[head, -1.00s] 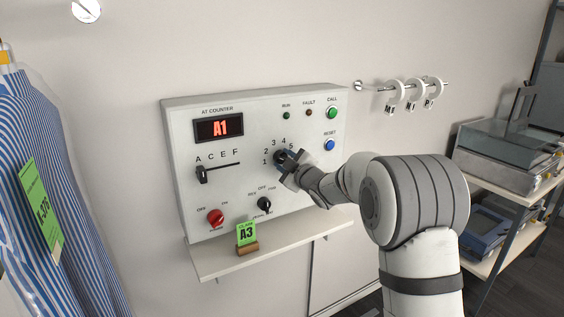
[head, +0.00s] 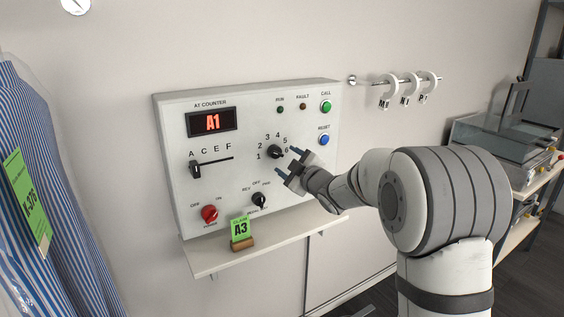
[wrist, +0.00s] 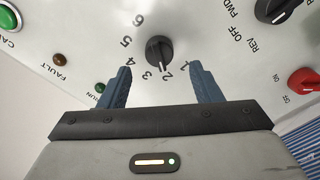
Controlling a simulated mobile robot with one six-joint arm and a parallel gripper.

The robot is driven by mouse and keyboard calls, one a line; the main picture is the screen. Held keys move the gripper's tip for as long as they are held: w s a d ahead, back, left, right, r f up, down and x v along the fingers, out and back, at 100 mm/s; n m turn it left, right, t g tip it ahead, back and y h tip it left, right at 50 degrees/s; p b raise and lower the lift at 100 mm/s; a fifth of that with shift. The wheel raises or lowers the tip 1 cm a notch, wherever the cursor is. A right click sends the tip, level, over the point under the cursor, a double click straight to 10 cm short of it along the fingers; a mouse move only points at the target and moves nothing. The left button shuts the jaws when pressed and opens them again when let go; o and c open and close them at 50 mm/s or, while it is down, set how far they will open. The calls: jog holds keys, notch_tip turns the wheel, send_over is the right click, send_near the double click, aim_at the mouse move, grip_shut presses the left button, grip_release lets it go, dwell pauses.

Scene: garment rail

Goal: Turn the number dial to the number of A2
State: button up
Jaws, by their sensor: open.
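The number dial (head: 274,151) is a black knob on the white control panel, with numbers 1 to 6 around it. In the wrist view the dial (wrist: 160,50) has its white mark pointing close to the 2. The display (head: 211,122) reads A1 in red. The letter slider (head: 196,169) stands at A, the left end of its slot. My gripper (head: 287,163) is open and empty, off the panel to the lower right of the dial. In the wrist view the blue fingers of my gripper (wrist: 160,70) are apart, with the dial seen between and beyond them.
A red power knob (head: 209,214) and a black mode knob (head: 259,200) sit below. A green A3 card (head: 240,229) stands on the shelf (head: 215,264). Green call (head: 326,106) and blue reset (head: 324,140) buttons are at right. Striped shirts (head: 60,200) hang at left.

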jog(key=v, duration=0.2)
jog(key=shift+s+d, duration=0.15)
jog(key=shift+s, duration=0.05)
jog(key=s+d+f+m+g+h, duration=0.35)
jog(key=s+d+m+h, duration=0.6)
jog(key=s+d, duration=0.4)
jog(key=s+d+f+m+g, duration=0.1)
jog(key=s+f+m+g, duration=0.2)
jog(key=s, duration=1)
jog(key=s+d+f+m+g, duration=0.2)
jog(key=s+f+m+g, duration=0.2)
jog(key=s, duration=0.9)
jog(key=shift+s+d+f+g, duration=0.25)
jog(key=shift+s+f+g, duration=0.05)
jog(key=shift+f+g, duration=0.6)
